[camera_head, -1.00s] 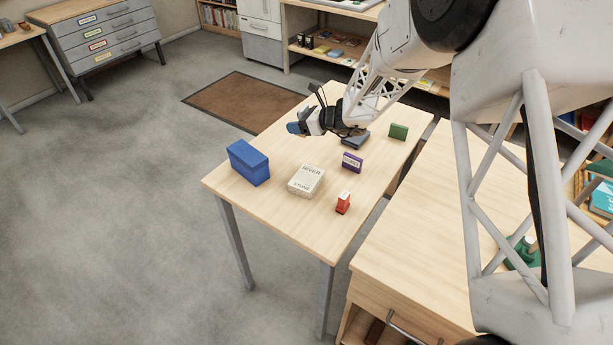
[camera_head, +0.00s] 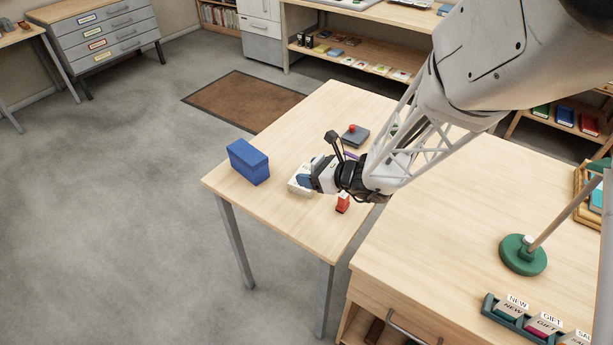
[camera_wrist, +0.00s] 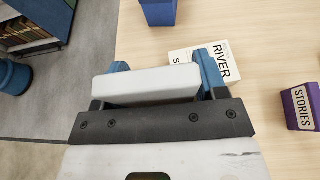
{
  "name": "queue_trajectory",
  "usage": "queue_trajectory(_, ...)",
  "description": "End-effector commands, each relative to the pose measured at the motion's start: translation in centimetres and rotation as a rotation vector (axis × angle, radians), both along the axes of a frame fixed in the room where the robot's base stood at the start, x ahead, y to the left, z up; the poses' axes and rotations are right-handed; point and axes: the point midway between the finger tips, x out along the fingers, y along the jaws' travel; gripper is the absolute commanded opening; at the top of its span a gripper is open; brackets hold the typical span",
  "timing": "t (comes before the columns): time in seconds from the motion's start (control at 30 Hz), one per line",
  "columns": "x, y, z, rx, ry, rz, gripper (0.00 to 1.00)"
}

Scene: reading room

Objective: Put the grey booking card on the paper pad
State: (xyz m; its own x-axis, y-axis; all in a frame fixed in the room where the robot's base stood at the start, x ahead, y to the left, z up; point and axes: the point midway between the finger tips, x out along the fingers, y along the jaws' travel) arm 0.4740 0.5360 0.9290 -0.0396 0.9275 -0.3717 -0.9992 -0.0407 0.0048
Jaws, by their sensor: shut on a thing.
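My gripper (camera_head: 304,182) is over the table, and its blue fingertips show in the wrist view (camera_wrist: 165,72). They stand at both ends of a flat pale-grey piece, seemingly the grey booking card (camera_wrist: 145,82). I see no lettering on it. Below and just beyond the fingers lies a white slab lettered RIVER (camera_wrist: 226,62), partly covered by the right finger; in the head view the slab (camera_head: 294,187) is mostly hidden by the gripper. No pad of plain paper stands out, and I cannot tell whether this slab is the paper pad.
A blue box (camera_head: 248,162) stands left on the table (camera_head: 280,235). A small red object (camera_head: 343,203) is close below my wrist. A dark block with a red top (camera_head: 354,136) is behind. A purple STORIES block (camera_wrist: 301,106) is right in the wrist view. The table's front left is clear.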

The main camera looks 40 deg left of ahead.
Motion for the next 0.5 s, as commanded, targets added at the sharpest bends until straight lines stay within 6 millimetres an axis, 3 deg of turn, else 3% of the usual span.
queue_trajectory(0.2, -3.1, -3.0, -0.4, -0.006, -0.001, -0.026, 0.4)
queue_trajectory(0.5, -4.9, -4.9, -0.9, -0.012, -0.003, -0.04, 0.4)
